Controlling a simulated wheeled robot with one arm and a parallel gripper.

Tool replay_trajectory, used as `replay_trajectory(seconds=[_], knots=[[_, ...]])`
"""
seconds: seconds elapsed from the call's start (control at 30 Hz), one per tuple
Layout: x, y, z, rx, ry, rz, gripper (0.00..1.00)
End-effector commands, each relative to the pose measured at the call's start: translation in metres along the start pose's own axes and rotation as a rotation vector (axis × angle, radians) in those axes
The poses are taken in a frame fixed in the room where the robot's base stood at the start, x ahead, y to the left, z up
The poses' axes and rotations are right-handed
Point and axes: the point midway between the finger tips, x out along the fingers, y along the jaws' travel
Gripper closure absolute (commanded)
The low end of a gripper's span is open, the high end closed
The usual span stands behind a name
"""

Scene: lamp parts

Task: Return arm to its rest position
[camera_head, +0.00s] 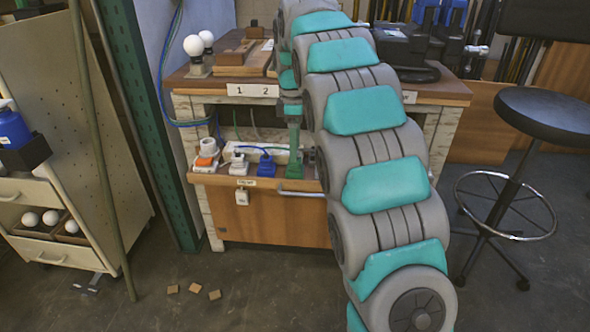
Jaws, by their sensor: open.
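My arm (380,185), grey with teal covers, rises from the lower right to the top middle of the head view and bends over there. Its far end hangs down in front of the workbench. The arm hides part of the bench.
The workbench (440,92) carries white bulbs (193,45) and wooden blocks. A stool (545,115) stands right, a drawer cart (60,245) left. Small wooden pieces (194,288) lie on the otherwise open floor.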

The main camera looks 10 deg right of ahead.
Motion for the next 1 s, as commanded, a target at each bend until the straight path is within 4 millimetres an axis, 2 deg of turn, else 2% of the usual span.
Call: replay_trajectory(seconds=[0.2, 0.47, 0.57, 0.77, 1.0], knots=[[-0.026, 0.001, 0.0, 0.0, -0.001, 0.001, 0.36], [-0.039, -0.001, 0.001, 0.005, -0.002, -0.002, 0.36], [-0.042, -0.01, 0.004, 0.037, -0.005, -0.007, 0.36], [-0.044, -0.052, 0.021, 0.211, -0.016, -0.022, 0.36], [-0.035, -0.122, 0.047, 0.466, -0.035, -0.046, 0.36]])
